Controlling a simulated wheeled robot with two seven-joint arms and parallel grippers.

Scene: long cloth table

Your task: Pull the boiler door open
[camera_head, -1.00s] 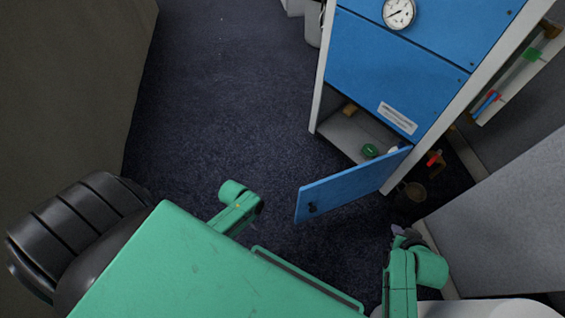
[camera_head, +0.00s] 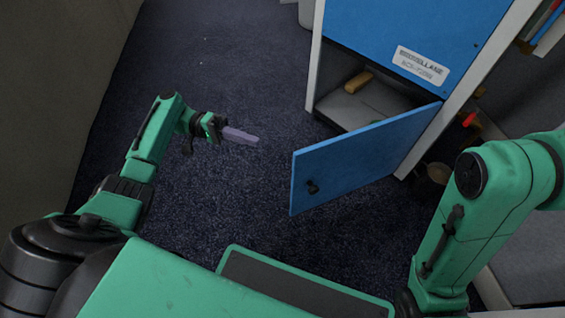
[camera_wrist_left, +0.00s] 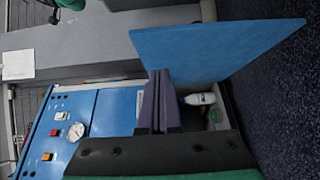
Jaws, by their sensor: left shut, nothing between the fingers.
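The blue boiler door (camera_head: 362,155) stands swung open at the bottom of the boiler cabinet (camera_head: 405,40), with a dark knob (camera_head: 312,187) near its free edge. It also shows in the left wrist view (camera_wrist_left: 215,50), jutting out from the cabinet front (camera_wrist_left: 110,112). The opening behind it is uncovered. My left gripper (camera_head: 241,136) is shut and empty, left of the door's free edge and apart from it in the head view. Its purple fingers (camera_wrist_left: 158,95) overlap the opening in the left wrist view. My right arm shows at the right, but its gripper is out of sight.
A tan block (camera_head: 357,82) lies inside the opening. A white bottle (camera_wrist_left: 200,98) and a green item (camera_wrist_left: 213,116) show in the left wrist view. Dark carpet (camera_head: 230,60) is clear left of the door. A grey wall stands at far left.

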